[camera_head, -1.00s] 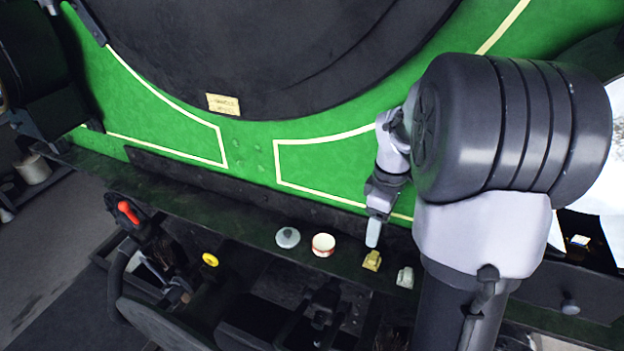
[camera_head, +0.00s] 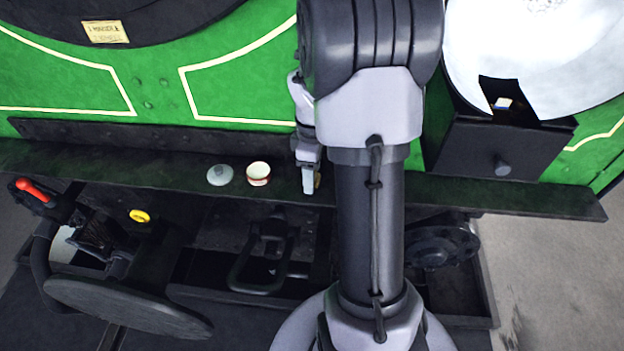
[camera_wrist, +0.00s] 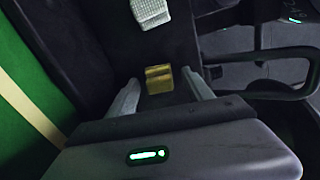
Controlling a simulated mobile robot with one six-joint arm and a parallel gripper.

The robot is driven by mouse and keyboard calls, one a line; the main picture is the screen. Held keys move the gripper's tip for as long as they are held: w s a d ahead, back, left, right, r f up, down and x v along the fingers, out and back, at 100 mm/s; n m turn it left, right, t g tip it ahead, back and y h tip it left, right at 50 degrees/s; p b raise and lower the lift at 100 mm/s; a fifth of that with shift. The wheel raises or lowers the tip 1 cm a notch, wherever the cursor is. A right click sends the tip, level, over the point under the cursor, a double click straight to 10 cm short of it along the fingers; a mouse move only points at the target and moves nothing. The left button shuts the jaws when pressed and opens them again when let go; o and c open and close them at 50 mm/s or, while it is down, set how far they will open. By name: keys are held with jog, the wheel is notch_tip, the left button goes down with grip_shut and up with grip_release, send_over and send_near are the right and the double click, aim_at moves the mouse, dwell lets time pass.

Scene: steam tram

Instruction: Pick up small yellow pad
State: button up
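The small yellow pad (camera_wrist: 160,79) shows in the wrist view between the tips of my gripper's two pale fingers. Gaps show on both sides of it. My gripper (camera_wrist: 161,84) is open, and I cannot tell how far down its fingers reach around the pad. In the head view my gripper (camera_head: 309,182) is low over the dark ledge, and only a sliver of the yellow pad (camera_head: 317,180) shows beside a finger. A small white pad (camera_wrist: 148,12) lies beyond the yellow one in the wrist view; my arm hides it in the head view.
On the dark ledge (camera_head: 120,160) stand a grey lid (camera_head: 220,175) and a white cup with a red rim (camera_head: 258,173), left of my gripper. The green panel (camera_head: 240,90) rises behind. A dark box with a knob (camera_head: 502,167) is at right.

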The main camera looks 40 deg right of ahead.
grip_shut()
jog(key=shift+r+p, duration=0.45)
jog(key=shift+r, duration=0.2)
notch_tip(320, 180, up, 2)
jog(key=shift+r+p, duration=0.25)
jog(key=shift+p, duration=0.6)
jog(key=s+a+r+p, duration=0.1)
jog(key=s+a+p, duration=0.1)
jog(key=s+a, duration=0.9)
jog(key=shift+a+r+p, duration=0.15)
jog(key=shift+a+p, duration=0.15)
jog(key=shift+p, duration=0.05)
